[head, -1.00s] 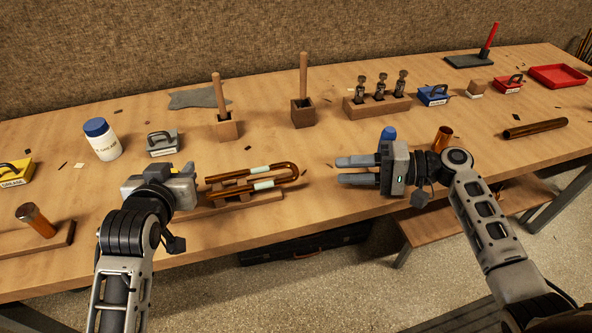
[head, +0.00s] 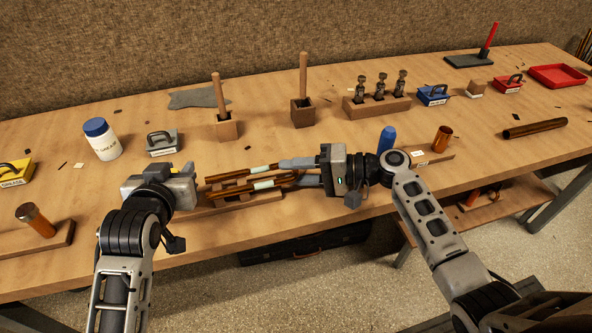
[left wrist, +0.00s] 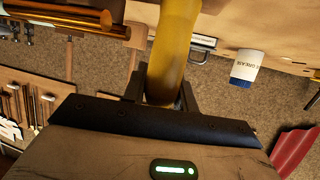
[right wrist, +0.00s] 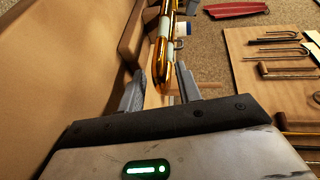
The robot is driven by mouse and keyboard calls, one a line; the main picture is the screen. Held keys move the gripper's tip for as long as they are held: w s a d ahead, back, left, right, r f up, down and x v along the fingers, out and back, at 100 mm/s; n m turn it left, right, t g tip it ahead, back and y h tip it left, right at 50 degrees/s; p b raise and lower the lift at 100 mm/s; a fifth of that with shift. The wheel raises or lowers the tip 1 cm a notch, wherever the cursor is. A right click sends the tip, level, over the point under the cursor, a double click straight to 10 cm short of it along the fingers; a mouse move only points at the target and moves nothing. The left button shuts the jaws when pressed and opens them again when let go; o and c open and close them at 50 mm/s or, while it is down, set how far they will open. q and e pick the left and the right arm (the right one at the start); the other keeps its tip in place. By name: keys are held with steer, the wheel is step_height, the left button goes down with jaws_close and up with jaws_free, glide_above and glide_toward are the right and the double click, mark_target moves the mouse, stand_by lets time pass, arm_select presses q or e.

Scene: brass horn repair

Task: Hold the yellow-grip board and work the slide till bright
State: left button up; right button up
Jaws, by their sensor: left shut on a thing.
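The brass U-shaped slide (head: 236,189), with pale bands on its legs, lies on wooden supports on a low board (head: 240,207) at the front of the bench. My left gripper (head: 194,186) is at the board's left end. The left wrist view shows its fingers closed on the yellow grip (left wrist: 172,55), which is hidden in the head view. My right gripper (head: 302,172) points left at the slide's curved end. In the right wrist view the slide's bend (right wrist: 162,75) lies between its open fingers, with gaps on both sides. Any dullness on the slide is hard to judge.
Behind the board stand a grey-handled box (head: 163,144), a white grease jar (head: 102,140) and wooden blocks (head: 303,112) holding upright sticks. A blue-topped item (head: 387,139) and a copper cylinder (head: 442,139) stand near my right arm. The bench's front edge is close.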

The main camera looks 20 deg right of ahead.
mark_target(279, 187)
jaws_close()
steer(key=shift+a, duration=1.9)
steer(key=shift+o, duration=0.3)
jaws_free()
steer(key=shift+d, duration=0.1)
